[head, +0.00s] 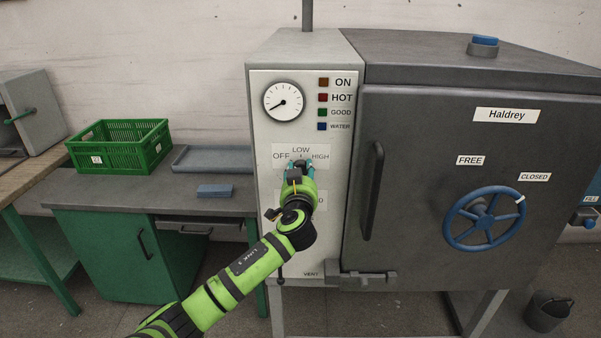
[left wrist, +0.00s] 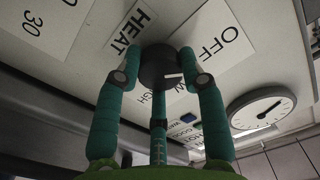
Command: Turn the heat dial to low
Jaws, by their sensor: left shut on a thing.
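The heat dial is a dark round knob (left wrist: 157,64) in the left wrist view, with a short white mark on its side. It sits on the pale control panel (head: 263,222) among the OFF, LOW and HIGH labels. A HEAT label (left wrist: 131,31) is beside it. My left gripper (head: 299,169) is shut on the dial, its teal fingers around it (left wrist: 160,82). The gripper hides most of the dial in the head view. I cannot tell exactly which label the mark points to. My right gripper is not in view.
A round gauge (head: 284,102) and several coloured lamps are above the dial. The dark oven door (head: 420,130) with a handle (head: 373,190) and blue handwheel (head: 485,218) is to the right. A green crate (head: 119,146) and blue block (head: 214,191) are on the left bench.

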